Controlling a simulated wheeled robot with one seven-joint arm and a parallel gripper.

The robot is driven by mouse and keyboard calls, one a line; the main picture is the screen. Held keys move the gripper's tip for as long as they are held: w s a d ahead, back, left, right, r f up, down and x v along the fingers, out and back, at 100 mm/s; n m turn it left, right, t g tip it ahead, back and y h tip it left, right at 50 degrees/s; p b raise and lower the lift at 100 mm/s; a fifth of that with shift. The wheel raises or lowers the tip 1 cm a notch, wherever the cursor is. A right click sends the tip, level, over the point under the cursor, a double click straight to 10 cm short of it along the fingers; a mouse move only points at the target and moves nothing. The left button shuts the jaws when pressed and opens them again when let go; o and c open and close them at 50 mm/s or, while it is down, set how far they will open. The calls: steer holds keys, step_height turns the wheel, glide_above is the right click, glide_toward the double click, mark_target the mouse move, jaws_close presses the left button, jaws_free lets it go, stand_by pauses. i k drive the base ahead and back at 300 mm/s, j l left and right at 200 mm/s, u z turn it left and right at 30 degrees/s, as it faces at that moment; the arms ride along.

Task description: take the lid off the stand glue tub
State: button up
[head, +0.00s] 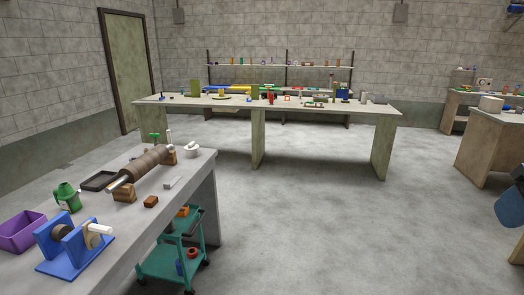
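I cannot single out the stand glue tub or its lid for sure in the head view. A small white bowl-like vessel (192,151) stands at the far right end of the near grey bench (192,187). A green vessel (67,196) stands on the left of the same bench. Whether either one is the glue tub, I cannot tell. On the far long table (365,107), the many small items are too small to tell apart. My gripper is not in view.
The near bench also holds a purple bin (20,231), a blue stand with a roll (72,250), a brown roller on wooden blocks (145,163) and a black tray (98,181). A teal cart (160,262) stands beside it. Open floor (310,220) lies between the tables.

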mark_target(192, 146)
steer(key=i+u, duration=0.1)
steer(key=i, duration=1.7)
steer(key=i+u, duration=0.45)
steer(key=i, duration=0.15)
steer(key=i+l+u, duration=0.25)
steer(key=i+u, duration=0.2)
steer(key=i, duration=0.15)
steer(key=i+u, duration=0.55)
steer(key=u, duration=0.15)
steer(key=i+u, duration=0.4)
steer(key=k, duration=0.1)
